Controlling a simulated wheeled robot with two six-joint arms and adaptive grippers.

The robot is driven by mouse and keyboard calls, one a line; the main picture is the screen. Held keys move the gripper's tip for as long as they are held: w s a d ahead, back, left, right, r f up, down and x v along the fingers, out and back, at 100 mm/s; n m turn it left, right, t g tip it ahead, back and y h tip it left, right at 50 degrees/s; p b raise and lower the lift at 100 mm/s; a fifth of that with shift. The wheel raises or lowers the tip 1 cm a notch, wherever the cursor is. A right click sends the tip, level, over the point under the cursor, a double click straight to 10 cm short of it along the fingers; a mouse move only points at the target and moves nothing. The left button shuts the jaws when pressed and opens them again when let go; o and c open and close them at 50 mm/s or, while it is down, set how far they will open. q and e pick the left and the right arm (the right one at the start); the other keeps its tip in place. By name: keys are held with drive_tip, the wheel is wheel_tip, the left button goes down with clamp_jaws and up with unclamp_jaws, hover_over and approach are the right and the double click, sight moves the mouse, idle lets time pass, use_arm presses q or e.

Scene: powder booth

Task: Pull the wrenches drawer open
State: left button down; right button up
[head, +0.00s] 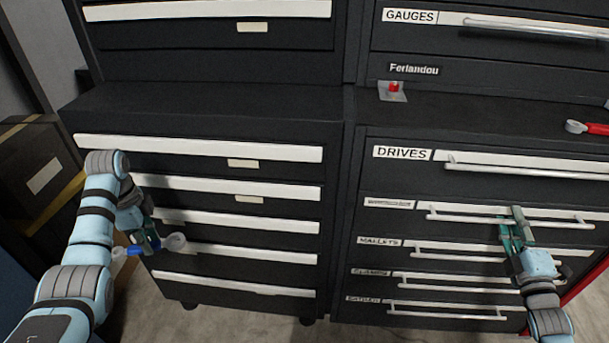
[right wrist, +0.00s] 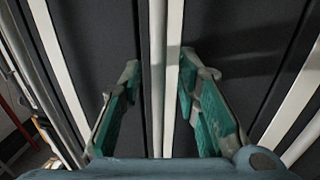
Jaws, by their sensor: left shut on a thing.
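The wrenches drawer (head: 380,219) is the second one down in the right cabinet, under DRIVES; its small label is blurred. Its front looks level with its neighbours, so it appears shut. Its long bar handle (head: 455,216) also shows upright in the right wrist view (right wrist: 157,70). My right gripper (head: 514,222) is at the right part of this handle. Its fingers are apart, one on each side of the bar, with gaps visible. My left gripper (head: 147,242) is shut on a blue-handled tool with a round grey end (head: 175,243), in front of the left cabinet.
The drives drawer (head: 400,174) is above and the mallets drawer (head: 385,257) below, both with protruding bar handles. A red-handled tool (head: 592,128) and a red button on a plate (head: 393,92) are on the worktop. A dark box (head: 35,165) stands at far left.

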clamp_jaws()
idle(0.4)
